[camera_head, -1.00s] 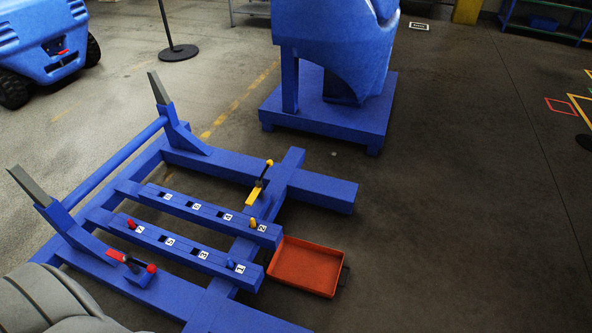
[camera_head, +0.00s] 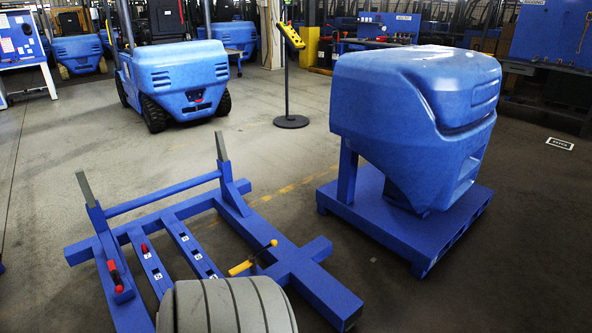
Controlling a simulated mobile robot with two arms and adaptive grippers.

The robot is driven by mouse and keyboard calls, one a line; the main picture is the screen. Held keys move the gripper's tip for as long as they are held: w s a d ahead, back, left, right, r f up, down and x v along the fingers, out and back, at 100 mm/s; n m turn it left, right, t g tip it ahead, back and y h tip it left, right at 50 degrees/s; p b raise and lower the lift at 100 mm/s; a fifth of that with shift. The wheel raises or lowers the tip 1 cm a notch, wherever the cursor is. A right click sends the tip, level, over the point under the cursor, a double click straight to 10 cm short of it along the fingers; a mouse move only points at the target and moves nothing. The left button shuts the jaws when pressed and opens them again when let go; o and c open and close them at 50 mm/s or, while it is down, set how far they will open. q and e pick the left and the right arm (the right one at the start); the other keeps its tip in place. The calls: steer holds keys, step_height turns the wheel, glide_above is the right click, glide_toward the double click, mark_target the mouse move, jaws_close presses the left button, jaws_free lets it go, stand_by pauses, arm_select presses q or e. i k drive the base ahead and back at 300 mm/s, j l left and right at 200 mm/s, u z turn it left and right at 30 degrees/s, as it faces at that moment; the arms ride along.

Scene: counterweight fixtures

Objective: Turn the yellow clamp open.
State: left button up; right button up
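The yellow clamp (camera_head: 240,268) is on the right side of the blue floor frame (camera_head: 262,229). A red clamp (camera_head: 115,275) is on the left side of the same frame. Neither of my grippers is in view. A grey ribbed shape at the bottom edge hides the near part of the frame and its rails.
A large blue counterweight (camera_head: 415,120) stands on a blue pallet (camera_head: 352,208) to the right. A yellow control box on a post with a round black base (camera_head: 291,121) stands behind. A blue forklift (camera_head: 180,75) is at the back left. Open floor lies left of the frame.

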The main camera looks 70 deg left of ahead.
mark_target(252, 263)
steer(key=i+j+u, duration=0.1)
steer(key=i+u, duration=0.4)
steer(key=i+l+u, duration=0.1)
steer(key=i+u, duration=0.35)
steer(key=i+l+u, duration=0.3)
steer(key=i+u, duration=0.35)
steer(key=u, duration=0.3)
steer(key=i+u, duration=0.15)
steer(key=u, duration=0.35)
steer(key=i+l+u, duration=0.1)
steer(key=u, duration=0.35)
steer(key=i+l+u, duration=0.15)
steer(key=u, duration=0.35)
